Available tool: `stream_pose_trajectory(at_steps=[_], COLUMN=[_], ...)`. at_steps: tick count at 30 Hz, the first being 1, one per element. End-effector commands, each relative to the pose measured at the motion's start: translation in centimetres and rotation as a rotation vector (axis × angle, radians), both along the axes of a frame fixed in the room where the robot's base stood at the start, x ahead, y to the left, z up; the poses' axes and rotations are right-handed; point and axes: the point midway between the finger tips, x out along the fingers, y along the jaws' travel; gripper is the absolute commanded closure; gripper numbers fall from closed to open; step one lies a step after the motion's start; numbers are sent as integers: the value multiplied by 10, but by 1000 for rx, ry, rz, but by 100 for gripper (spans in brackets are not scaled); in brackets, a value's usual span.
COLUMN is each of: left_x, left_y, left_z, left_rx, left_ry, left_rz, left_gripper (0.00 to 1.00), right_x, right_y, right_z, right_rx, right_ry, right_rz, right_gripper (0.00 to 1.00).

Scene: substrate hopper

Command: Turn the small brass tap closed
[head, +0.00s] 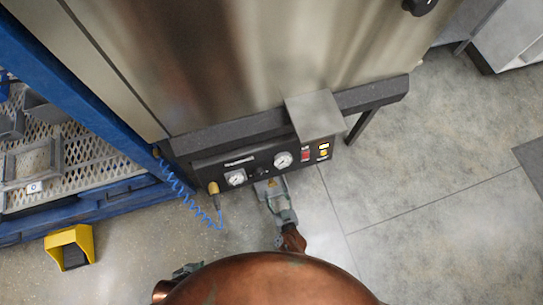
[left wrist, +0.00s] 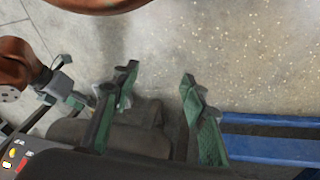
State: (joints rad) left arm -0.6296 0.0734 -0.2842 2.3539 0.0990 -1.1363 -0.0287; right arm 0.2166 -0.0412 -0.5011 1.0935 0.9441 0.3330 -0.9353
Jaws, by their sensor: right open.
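A small brass-coloured fitting (head: 213,188), which looks like the tap, sticks out below the left end of the black gauge panel (head: 262,160). Its handle position is too small to tell. My right gripper (head: 268,188) is open below the middle of the panel, to the right of the brass fitting and apart from it. My left gripper (head: 186,270) is low in the head view, partly hidden by my copper body. In the left wrist view its two green fingers (left wrist: 160,75) stand apart with nothing between them. The tap cannot be made out in that view.
The panel carries dials, a red switch (head: 305,155) and yellow buttons under a big steel hopper (head: 230,60). A blue coiled hose (head: 185,190) hangs near the fitting. A blue rack (head: 100,60) stands left, with a yellow pedal box (head: 70,247) below. Floor at right is clear.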

Motion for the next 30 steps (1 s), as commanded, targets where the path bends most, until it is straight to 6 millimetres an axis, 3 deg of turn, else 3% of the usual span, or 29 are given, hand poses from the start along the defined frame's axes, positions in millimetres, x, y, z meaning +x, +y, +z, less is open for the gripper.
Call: stream_pose_trajectory(at_steps=[6, 12, 26, 30], left_x=[20, 36, 44, 44], left_y=[-18, -29, -33, -33], left_z=[-30, -45, -50, -50], left_rx=[-51, -84, -98, -98], left_ry=[-99, -184, -231, -231], left_rz=[13, 33, 45, 45], left_gripper=[60, 60, 60, 60], right_x=[27, 47, 58, 58], right_y=[9, 16, 18, 18], right_z=[-18, -25, -26, -26], right_rx=[1, 0, -1, -1], right_ry=[4, 4, 3, 3], right_rz=[0, 1, 1, 1], right_gripper=[51, 51, 51, 59])
